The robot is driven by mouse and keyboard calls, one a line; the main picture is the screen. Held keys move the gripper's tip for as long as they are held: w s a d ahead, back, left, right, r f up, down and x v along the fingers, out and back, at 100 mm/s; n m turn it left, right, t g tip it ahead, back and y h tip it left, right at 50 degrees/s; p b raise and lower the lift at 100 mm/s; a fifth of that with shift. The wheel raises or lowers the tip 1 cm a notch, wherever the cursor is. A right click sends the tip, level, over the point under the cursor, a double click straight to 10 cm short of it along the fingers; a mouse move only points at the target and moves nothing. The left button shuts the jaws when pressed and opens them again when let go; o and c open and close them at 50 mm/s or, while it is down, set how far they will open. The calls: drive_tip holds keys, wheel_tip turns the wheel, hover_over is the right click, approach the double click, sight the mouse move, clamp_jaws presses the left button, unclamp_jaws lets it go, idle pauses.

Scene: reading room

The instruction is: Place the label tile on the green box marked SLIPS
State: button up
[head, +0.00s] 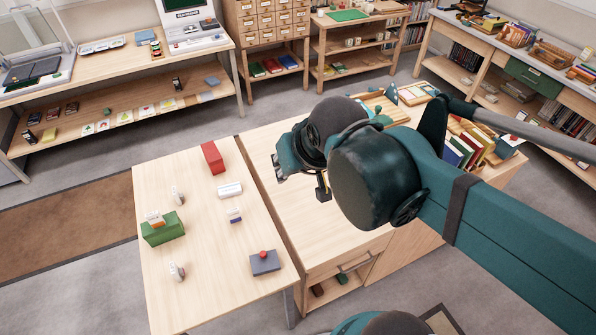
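A green box (165,233) sits on the left part of the light wooden table. No SLIPS lettering can be read on it. A small white and orange piece (154,219) is on or against its top left; I cannot tell if it is the label tile. A small white and purple piece (235,216) and a white block with a marked face (230,190) lie to the right of the box. My gripper (323,190) points down over the wooden surface to the right of these pieces, apart from the green box. Its fingers are small and partly hidden by my arm.
A red block (212,158) lies at the table's back. A grey pad with a red knob (265,263) is near the front right. Two small pale objects (177,196) (177,271) flank the green box. Books (468,148) stand behind my arm. The table's middle has free room.

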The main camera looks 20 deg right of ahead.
drive_tip(key=shift+s+d+f+n, duration=0.35)
drive_tip(key=shift+s+d+n, duration=0.25)
drive_tip(key=shift+s, duration=0.25)
